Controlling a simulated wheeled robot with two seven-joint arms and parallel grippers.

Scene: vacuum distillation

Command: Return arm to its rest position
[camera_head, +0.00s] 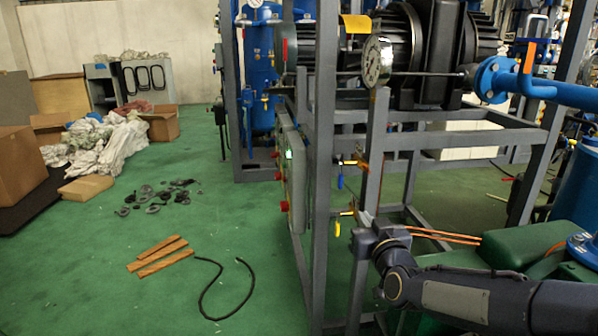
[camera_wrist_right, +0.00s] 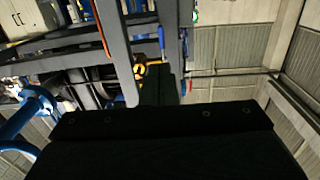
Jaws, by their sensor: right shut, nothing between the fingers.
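My right arm (camera_head: 455,295) comes in from the lower right of the head view. Its wrist (camera_head: 382,245) is raised beside a grey upright post of the machine frame. My right gripper (camera_head: 364,219) is at the end of this wrist, small and partly hidden. In the right wrist view the dark gripper (camera_wrist_right: 157,84) fills the lower middle; its fingers are shut and hold nothing. They point toward the frame bars, near a yellow valve part. I cannot tell whether they touch it. My left gripper is in neither view.
The grey frame (camera_head: 325,150) carries a gauge (camera_head: 376,62), a panel with a lit green button (camera_head: 289,154), and valves with blue (camera_head: 340,182) and yellow handles (camera_head: 337,229). Green machinery (camera_head: 475,255) lies behind my arm. A black hose (camera_head: 228,300) and wooden strips (camera_head: 160,252) lie on open floor.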

